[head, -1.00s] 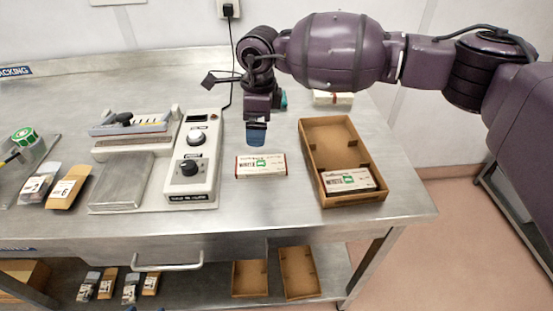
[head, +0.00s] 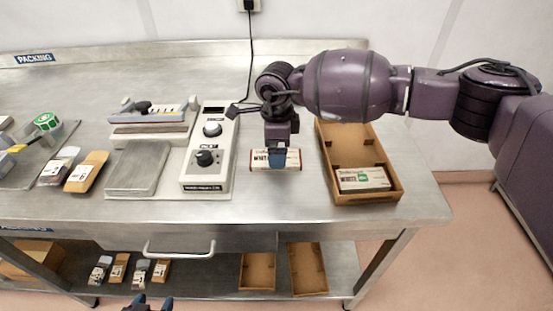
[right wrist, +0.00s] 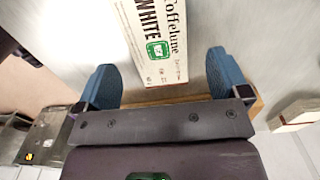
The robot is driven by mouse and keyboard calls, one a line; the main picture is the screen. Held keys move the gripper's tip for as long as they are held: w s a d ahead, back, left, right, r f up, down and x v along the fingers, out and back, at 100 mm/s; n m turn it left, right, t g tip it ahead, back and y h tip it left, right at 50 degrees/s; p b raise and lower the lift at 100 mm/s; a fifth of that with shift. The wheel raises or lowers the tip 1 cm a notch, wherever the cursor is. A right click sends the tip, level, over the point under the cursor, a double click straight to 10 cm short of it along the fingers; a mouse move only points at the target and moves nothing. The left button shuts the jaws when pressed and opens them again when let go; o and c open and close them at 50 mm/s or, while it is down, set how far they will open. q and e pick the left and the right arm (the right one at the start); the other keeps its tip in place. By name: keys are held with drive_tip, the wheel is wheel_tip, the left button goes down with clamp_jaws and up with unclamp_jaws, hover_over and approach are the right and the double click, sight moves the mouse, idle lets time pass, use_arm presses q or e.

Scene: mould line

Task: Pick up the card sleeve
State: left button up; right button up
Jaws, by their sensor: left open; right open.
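The card sleeve (head: 293,161), a white box with red ends and "WHITE" lettering, lies on the steel bench between the control unit and the brown tray. My right gripper (head: 279,158) is over its middle in the head view and hides part of it. In the right wrist view the sleeve (right wrist: 152,42) extends ahead of the open right gripper (right wrist: 162,80), roughly between the lines of its blue fingers. I cannot tell whether they touch it. My left gripper (head: 153,303) shows only as two blue tips, apart and empty, at the bottom of the head view.
A brown tray (head: 392,185) to the right holds a similar white box (head: 362,179). A grey control unit (head: 209,150) with knobs stands close on the left. A lower shelf holds brown trays (head: 257,271) and small packs. Bare bench lies in front of the sleeve.

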drive_tip(key=shift+f, duration=1.55)
drive_tip(key=c, duration=1)
drive_tip(key=shift+r, duration=0.1)
drive_tip(key=shift+r, duration=0.1)
